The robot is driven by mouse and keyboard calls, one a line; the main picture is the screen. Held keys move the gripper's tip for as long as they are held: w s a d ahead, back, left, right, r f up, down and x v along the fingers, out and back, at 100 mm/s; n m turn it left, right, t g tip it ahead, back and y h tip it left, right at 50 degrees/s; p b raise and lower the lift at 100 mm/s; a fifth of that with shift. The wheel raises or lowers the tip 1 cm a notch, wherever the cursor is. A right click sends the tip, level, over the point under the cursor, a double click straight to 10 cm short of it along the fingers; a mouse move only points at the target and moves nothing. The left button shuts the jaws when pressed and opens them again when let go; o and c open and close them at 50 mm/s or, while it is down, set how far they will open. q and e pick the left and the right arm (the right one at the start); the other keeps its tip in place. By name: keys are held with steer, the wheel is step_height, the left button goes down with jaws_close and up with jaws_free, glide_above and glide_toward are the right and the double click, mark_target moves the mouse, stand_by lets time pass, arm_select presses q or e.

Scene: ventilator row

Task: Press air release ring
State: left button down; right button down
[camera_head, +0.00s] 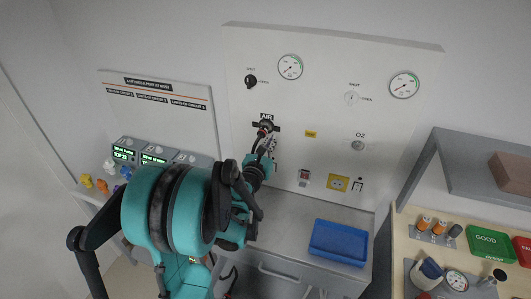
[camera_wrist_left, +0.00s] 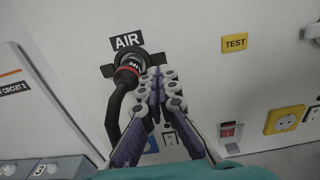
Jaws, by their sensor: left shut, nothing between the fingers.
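The air outlet (camera_head: 266,127) is on the white wall panel, under a black AIR label. In the left wrist view the outlet (camera_wrist_left: 131,64) shows a dark connector with a red band and a black hose running down from it. My left gripper (camera_head: 270,141) is at the outlet, its fingers together and empty. In the left wrist view the fingertips of my left gripper (camera_wrist_left: 162,76) are just right of the connector, very near it; I cannot tell whether they touch. The release ring itself is partly hidden and hard to make out. My right gripper is not in view.
The panel also carries gauges (camera_head: 290,67), an O2 outlet (camera_head: 358,146), a yellow TEST label (camera_wrist_left: 234,44) and a yellow socket (camera_head: 338,183). A blue tray (camera_head: 338,243) lies on the grey bench below. Monitors (camera_head: 124,154) stand at left. A shelf (camera_head: 480,170) is at right.

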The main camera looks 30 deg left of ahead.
mark_target(277, 130)
arm_select(q)
steer(key=shift+x, duration=1.95)
steer(key=shift+d, duration=0.1)
